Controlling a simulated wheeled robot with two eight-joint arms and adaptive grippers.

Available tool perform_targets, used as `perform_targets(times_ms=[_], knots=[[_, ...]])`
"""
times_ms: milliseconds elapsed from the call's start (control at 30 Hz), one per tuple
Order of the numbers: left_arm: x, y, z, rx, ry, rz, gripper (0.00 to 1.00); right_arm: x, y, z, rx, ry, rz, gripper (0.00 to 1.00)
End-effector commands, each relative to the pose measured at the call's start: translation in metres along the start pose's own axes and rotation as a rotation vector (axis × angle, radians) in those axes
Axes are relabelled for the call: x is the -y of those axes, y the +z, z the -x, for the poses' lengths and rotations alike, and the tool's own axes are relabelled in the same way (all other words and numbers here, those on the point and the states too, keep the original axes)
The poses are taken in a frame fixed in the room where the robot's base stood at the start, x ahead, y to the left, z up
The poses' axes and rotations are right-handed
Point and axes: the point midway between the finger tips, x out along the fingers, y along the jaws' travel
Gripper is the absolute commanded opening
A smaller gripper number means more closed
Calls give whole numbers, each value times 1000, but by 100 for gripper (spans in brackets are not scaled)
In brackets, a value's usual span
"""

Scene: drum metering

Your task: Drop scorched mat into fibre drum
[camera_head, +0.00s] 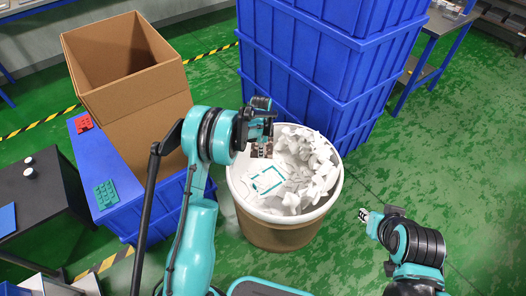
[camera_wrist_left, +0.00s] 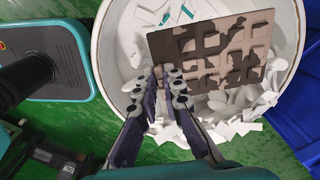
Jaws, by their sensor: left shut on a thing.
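The scorched mat (camera_wrist_left: 212,50) is a flat, brown-and-black grid-patterned piece. In the left wrist view it is held at its edge by my left gripper (camera_wrist_left: 166,78), over the drum's opening. In the head view the mat (camera_head: 262,149) is a small dark patch just below my left gripper (camera_head: 263,118), which is shut on it. The fibre drum (camera_head: 270,236) is brown with a white rim and holds white scraps and a white piece with teal lines (camera_head: 267,182). My right gripper (camera_head: 366,216) is to the right of the drum, apart from it; its jaws are too small to judge.
Stacked blue crates (camera_head: 300,65) stand behind the drum. An open cardboard box (camera_head: 135,95) stands to the left, by a blue surface (camera_head: 112,163) with a red mat (camera_head: 83,122) and a green mat (camera_head: 105,193). Green floor (camera_head: 400,165) is clear at right.

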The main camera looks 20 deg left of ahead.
Motion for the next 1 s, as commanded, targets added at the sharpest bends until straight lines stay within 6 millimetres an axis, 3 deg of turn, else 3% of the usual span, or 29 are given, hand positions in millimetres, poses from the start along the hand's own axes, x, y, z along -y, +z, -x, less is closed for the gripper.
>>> perform_targets(times_ms=[167,700,1000], knots=[[10,-1,-11,0,0,-102,0,0,1,-2,0,0,0,28],[10,-1,-64,0,0,-105,0,0,17,-24,0,0,0,28],[10,-1,-68,0,0,-105,0,0,17,-24,0,0,0,28]])
